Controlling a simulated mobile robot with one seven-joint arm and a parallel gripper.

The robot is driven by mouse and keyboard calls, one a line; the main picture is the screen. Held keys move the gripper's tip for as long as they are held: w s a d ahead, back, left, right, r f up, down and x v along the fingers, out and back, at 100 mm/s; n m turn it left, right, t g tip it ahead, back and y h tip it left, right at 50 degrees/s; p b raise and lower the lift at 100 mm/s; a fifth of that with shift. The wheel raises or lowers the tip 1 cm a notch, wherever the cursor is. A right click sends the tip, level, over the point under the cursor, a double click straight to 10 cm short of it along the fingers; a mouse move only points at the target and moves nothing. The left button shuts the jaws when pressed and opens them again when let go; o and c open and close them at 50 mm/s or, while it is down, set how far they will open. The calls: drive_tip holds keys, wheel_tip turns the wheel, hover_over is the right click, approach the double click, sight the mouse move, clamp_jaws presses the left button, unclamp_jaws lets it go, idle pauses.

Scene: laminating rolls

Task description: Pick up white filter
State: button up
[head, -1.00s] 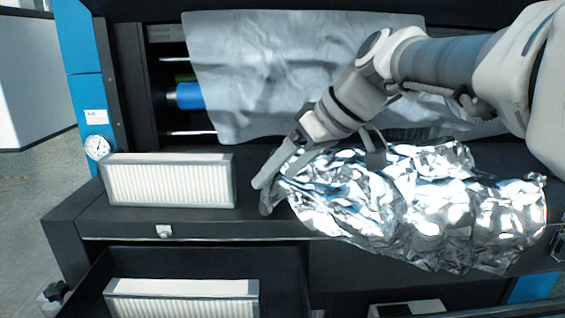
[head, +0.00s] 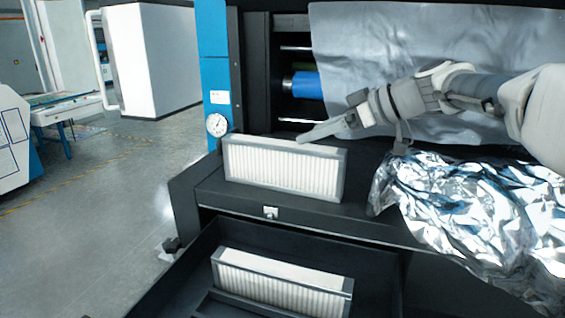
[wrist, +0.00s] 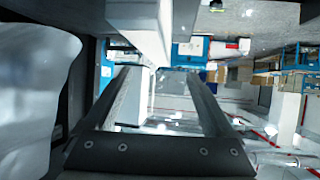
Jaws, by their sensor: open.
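A white pleated filter (head: 283,172) in a grey frame stands upright on the black machine ledge in the head view. A second white filter (head: 282,282) stands in the open drawer below. My gripper (head: 308,136) is open and empty, its tip pointing left just above and behind the right top part of the ledge filter. I cannot tell whether it touches the filter. One finger hides the other there. In the wrist view my gripper (wrist: 163,75) shows both fingers apart, with no object clearly between them. A pale block at the top there may be the filter; I cannot tell.
Crumpled silver foil (head: 470,220) covers the ledge to the right. A grey sheet (head: 400,50) hangs behind my arm. A blue roll (head: 305,85) sits in the machine opening. A round gauge (head: 217,125) is beside the filter's left end. The open drawer (head: 375,265) juts out below.

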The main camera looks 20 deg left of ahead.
sight(284, 143)
drive_tip(key=x, duration=0.2)
drive_tip(key=p+x, duration=0.1)
drive_tip(key=x, duration=0.2)
drive_tip(key=p+x, duration=0.1)
drive_tip(key=x, duration=0.2)
drive_tip(key=shift+w, duration=0.35)
drive_tip(key=shift+d, duration=0.1)
clamp_jaws()
idle(0.9)
